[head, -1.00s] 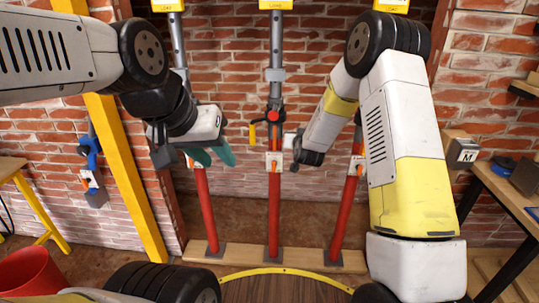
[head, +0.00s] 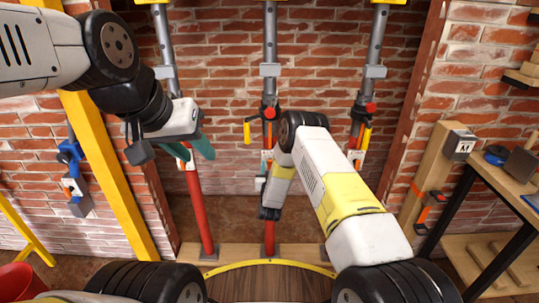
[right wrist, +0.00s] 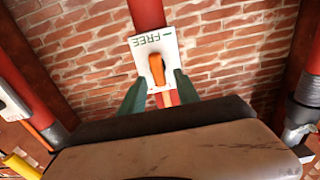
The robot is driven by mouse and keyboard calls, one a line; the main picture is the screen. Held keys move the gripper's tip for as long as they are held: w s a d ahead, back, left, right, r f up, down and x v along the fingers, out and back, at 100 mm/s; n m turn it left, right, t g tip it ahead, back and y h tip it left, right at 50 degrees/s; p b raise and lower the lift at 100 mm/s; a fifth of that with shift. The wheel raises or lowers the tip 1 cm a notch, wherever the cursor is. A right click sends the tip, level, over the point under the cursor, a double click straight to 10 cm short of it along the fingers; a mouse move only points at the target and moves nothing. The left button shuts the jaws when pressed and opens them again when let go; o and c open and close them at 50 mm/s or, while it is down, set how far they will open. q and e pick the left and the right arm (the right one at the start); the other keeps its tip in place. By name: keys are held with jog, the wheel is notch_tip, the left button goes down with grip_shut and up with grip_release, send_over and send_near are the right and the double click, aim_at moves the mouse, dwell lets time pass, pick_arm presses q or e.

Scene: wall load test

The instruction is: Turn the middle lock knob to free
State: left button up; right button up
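The middle prop (head: 270,60) is a grey tube above a red tube, with a red knob and a yellow handle. Its white plate (right wrist: 140,48) carries an orange lock knob (right wrist: 157,68) and the word FREE, upside down in the right wrist view. The knob lies roughly along the post. My right gripper (right wrist: 160,80) is open, its green fingers apart on either side of the knob's lower end; contact cannot be told. In the head view my right forearm partly covers the prop. My left gripper (head: 198,158) is open and empty by the left prop (head: 201,205).
The right prop (head: 365,90) stands partly behind my right arm. A wooden sill (head: 225,254) runs under the props against the brick wall. A yellow post (head: 115,190) is at left, a workbench (head: 503,177) at right.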

jog(key=shift+w, duration=1.4)
grip_shut()
